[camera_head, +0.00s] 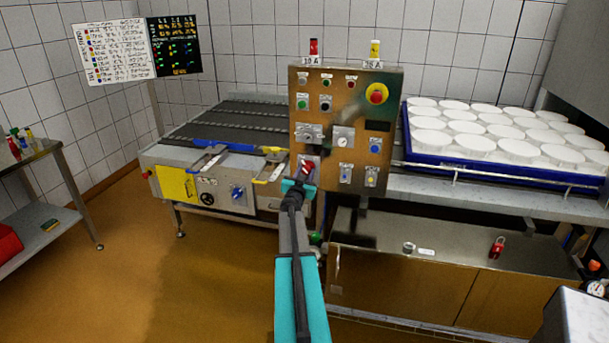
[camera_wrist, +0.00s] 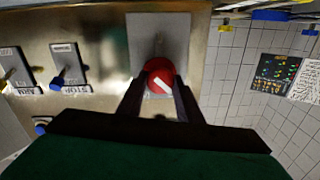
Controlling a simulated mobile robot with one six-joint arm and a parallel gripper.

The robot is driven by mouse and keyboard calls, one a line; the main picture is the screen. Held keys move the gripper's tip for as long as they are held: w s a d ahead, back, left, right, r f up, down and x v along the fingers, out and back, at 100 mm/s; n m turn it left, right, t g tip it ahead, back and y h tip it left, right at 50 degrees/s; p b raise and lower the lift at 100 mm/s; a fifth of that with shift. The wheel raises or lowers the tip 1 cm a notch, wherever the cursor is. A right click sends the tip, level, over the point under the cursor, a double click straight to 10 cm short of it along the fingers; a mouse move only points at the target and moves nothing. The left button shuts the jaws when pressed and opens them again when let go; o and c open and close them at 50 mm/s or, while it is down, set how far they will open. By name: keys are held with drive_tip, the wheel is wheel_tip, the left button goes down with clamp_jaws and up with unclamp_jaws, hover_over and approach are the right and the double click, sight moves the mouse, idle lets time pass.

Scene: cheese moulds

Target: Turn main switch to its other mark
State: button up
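The main switch is a red round knob with a white mark, on a grey plate at the lower left of the steel control panel. It shows in the head view (camera_head: 308,168) and in the wrist view (camera_wrist: 160,72). Its white mark is slanted in the wrist view. My gripper (camera_head: 300,182) is at the knob. In the wrist view the two dark fingers of my gripper (camera_wrist: 160,84) lie one on each side of the knob and appear to touch it. The fingers hide the knob's lower sides, and any lettering around it is not readable.
The control panel (camera_head: 312,80) carries several other switches, a gauge and a red-and-yellow stop button (camera_head: 377,93). A conveyor (camera_head: 235,122) stands left. A blue tray (camera_head: 408,152) of white moulds is right. A red padlock (camera_head: 497,247) lies on the lower steel shelf.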

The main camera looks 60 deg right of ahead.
drive_tip(key=shift+s, duration=0.15)
drive_tip(key=shift+c, duration=1.4)
drive_tip(key=shift+a+f, duration=0.15)
drive_tip(key=shift+a, duration=0.3)
drive_tip(key=shift+d+r, duration=0.2)
drive_tip(key=shift+d, duration=0.15)
drive_tip(key=shift+d+m, duration=0.2)
drive_tip(key=shift+m, duration=0.1)
drive_tip(key=m+b, duration=0.2)
drive_tip(key=m, duration=0.2)
drive_tip(key=shift+s+f, duration=0.1)
drive_tip(key=shift+s, duration=0.05)
drive_tip(key=m+b, duration=0.2)
drive_tip(key=m, duration=0.2)
drive_tip(key=shift+d+m+b, duration=0.1)
drive_tip(key=shift+m+b, duration=0.2)
drive_tip(key=shift+b, duration=0.05)
drive_tip(key=m+b, duration=0.3)
drive_tip(key=m, duration=0.2)
drive_tip(key=shift+f+m+h, duration=0.1)
drive_tip(key=shift+m+h, duration=0.2)
drive_tip(key=shift+m+g+b, duration=0.4)
drive_tip(key=shift+m+b, duration=0.5)
drive_tip(key=shift+m, duration=0.9)
drive_tip(key=shift+r, duration=0.2)
